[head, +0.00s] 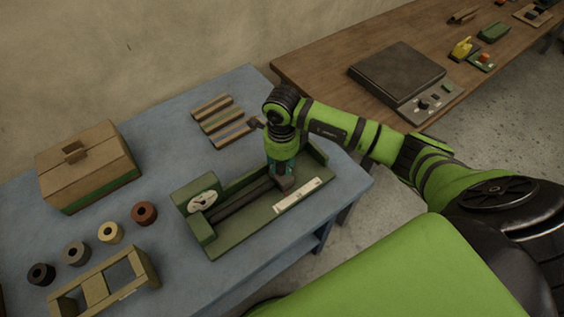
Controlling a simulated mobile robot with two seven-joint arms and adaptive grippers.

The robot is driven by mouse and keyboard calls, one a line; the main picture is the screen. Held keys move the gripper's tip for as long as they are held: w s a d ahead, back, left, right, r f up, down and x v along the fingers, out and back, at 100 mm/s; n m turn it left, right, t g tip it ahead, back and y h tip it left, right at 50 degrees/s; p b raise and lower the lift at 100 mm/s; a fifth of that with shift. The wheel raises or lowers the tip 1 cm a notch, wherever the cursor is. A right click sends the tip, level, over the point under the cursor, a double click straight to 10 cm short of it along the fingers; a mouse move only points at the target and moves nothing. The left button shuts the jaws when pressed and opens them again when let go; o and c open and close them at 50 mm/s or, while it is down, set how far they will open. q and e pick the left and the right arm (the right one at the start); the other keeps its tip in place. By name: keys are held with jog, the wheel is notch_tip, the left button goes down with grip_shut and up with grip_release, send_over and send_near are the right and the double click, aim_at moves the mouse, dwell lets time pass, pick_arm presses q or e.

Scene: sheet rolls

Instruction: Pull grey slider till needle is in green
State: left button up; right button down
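A green tension device (228,237) lies on the blue table, with a long channel running from lower left to upper right. A round white dial (202,199) with a dark needle stands at its left end. The dial is too small to tell which zone the needle is in. My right gripper (284,182) points down over the right part of the channel, at a small grey-brown block that looks like the slider (287,186). The gripper hides most of this block, and I cannot tell whether the fingers are closed on it. My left gripper is not in view.
A cardboard box (88,170), several small rolls (108,232) and a wooden frame (104,290) stand on the blue table (165,145) to the left. A slatted rack (224,121) lies behind the device. A wooden table (325,75) with a scale (398,72) stands behind right.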

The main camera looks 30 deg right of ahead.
jog(key=shift+d+f, duration=0.15)
jog(key=shift+d, duration=0.3)
jog(key=d, duration=0.1)
jog(key=d+b, duration=0.2)
jog(key=shift+w+d, duration=0.25)
jog(key=shift+d, duration=0.15)
jog(key=c, duration=0.9)
grip_release()
jog(key=shift+r, duration=0.35)
notch_tip(320, 180, up, 12)
jog(key=shift+f, duration=0.2)
